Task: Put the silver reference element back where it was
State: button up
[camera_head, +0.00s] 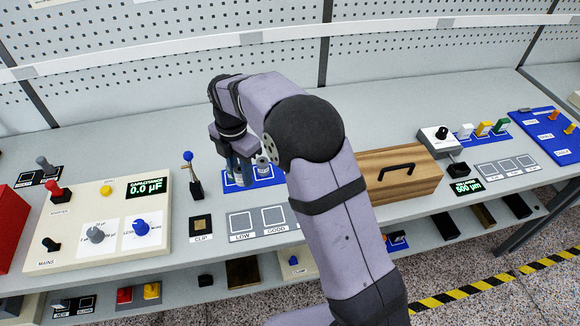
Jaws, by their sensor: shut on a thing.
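My gripper (240,168) points down at the blue holder plate (234,185) behind the LOW and GOOD squares. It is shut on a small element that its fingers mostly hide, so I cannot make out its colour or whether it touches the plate. A silver, round-topped element (263,166) shows just right of the fingers, partly behind my arm. I cannot tell if it is the silver reference element. My arm hides the right part of the plate.
A blue-knobbed lever (191,172) stands close left of my gripper. A cream CAPACITANCE panel (112,218) reads 0.0 µF. The CLIP block (201,228) is in front. A wooden box (398,172) with a black handle and a display (466,187) stand right of my arm.

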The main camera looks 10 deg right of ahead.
jog(key=w+d+r, duration=0.1)
jog(key=w+d, duration=0.3)
jog(key=d, duration=0.3)
jog(key=w+d+r+m, duration=0.1)
jog(key=w+d, duration=0.3)
jog(key=d, duration=0.4)
jog(key=shift+d+r, duration=0.3)
jog(key=shift+r, duration=0.1)
jog(key=shift+f+p, duration=1.8)
jog(key=shift+f, duration=3.25)
jog(key=shift+w+f, duration=0.1)
jog(key=o, duration=1.1)
jog(key=shift+o, duration=0.2)
